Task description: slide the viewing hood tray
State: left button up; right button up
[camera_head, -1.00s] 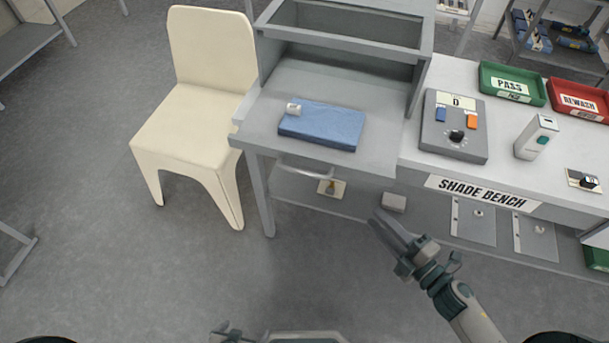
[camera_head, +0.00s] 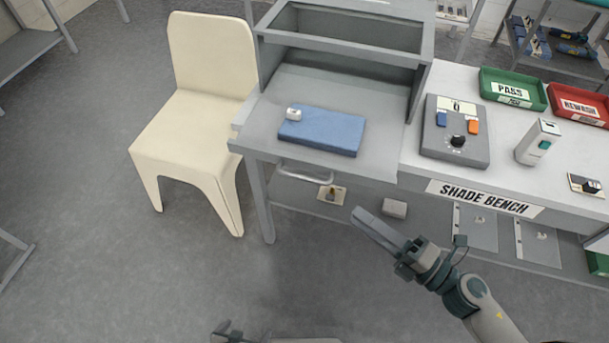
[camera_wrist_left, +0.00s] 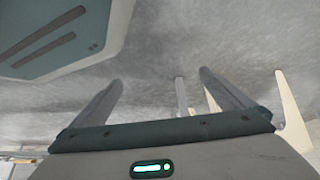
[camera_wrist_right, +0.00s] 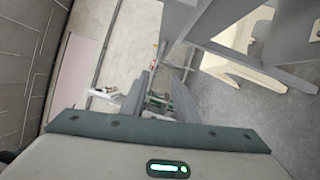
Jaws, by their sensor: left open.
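The grey viewing hood (camera_head: 345,28) stands on the left part of the bench. A flat grey tray surface (camera_head: 250,132) extends forward below it, with a blue pad (camera_head: 325,132) and a small white piece (camera_head: 294,113) on top. A curved grey handle (camera_head: 308,178) sits below its front edge. My right gripper (camera_head: 366,220) is in front of and below the handle, to its right, apart from it. Its fingers are a narrow gap apart and empty in the right wrist view (camera_wrist_right: 162,78). My left gripper (camera_head: 228,328) is low at the bottom edge; the left wrist view (camera_wrist_left: 160,78) shows it open and empty.
A cream chair (camera_head: 195,120) stands close to the bench's left side. A control box (camera_head: 455,140), a white handheld device (camera_head: 538,142), a green PASS tray (camera_head: 512,88) and a red REWASH tray (camera_head: 580,102) are on the right. The floor in front is clear.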

aim_at(304, 176)
jog(key=p+x, duration=0.4)
jog(key=x, duration=1.1)
jog(key=shift+w+a+r+p, duration=0.15)
jog(key=shift+r+p, duration=0.05)
jog(key=shift+p, duration=0.15)
pick_arm(q)
jog(key=s+a+f+g, duration=0.1)
jog(key=s+a, duration=0.1)
jog(key=s, duration=0.6)
jog(key=shift+s+f, duration=0.2)
jog(key=shift+f, duration=0.2)
pick_arm(e)
jog(key=shift+w+a, duration=0.3)
jog(key=shift+a, duration=0.1)
jog(key=shift+c, duration=0.3)
pick_arm(q)
jog(key=shift+a, duration=0.1)
pick_arm(e)
grip_shut()
